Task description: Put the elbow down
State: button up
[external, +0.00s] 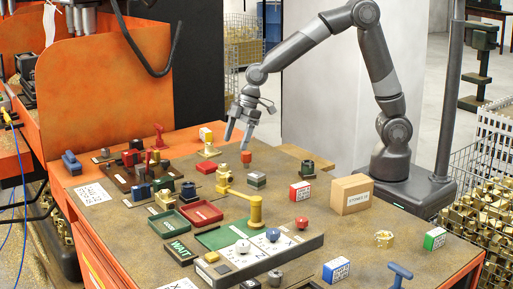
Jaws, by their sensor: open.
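My gripper (238,142) is open, its two fingers pointing down over the back middle of the bench. Nothing shows between the fingers. A small orange-red block (246,157) is just below the right fingertip; I cannot tell whether they touch. A brass piece (223,177) stands upright on the bench below and left of the gripper. It may be the elbow, but it is too small to be sure. Another brass piece (384,239) lies at the right of the bench. A brass post with an arm (255,211) stands near the middle.
Red (201,213) and green trays sit left of the middle, with a green mat (222,236) beside them. A grey fixture with knobs (262,258) lies in front. A cardboard box (352,194) and small labelled boxes stand right. An orange panel (105,100) rises at back left.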

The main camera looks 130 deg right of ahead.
jog(key=s+a+r, duration=0.5)
jog(key=s+a, duration=0.1)
jog(key=a, duration=0.2)
jog(key=s+a+r, duration=0.5)
jog(key=a, duration=0.3)
jog(key=s+a, duration=0.3)
jog(key=s, duration=0.4)
jog(key=s+a+r+t, duration=0.1)
jog(key=s+a, duration=0.3)
jog(key=s, duration=0.4)
jog(key=shift+s+a+r, duration=0.15)
jog(key=shift+s+a, duration=0.1)
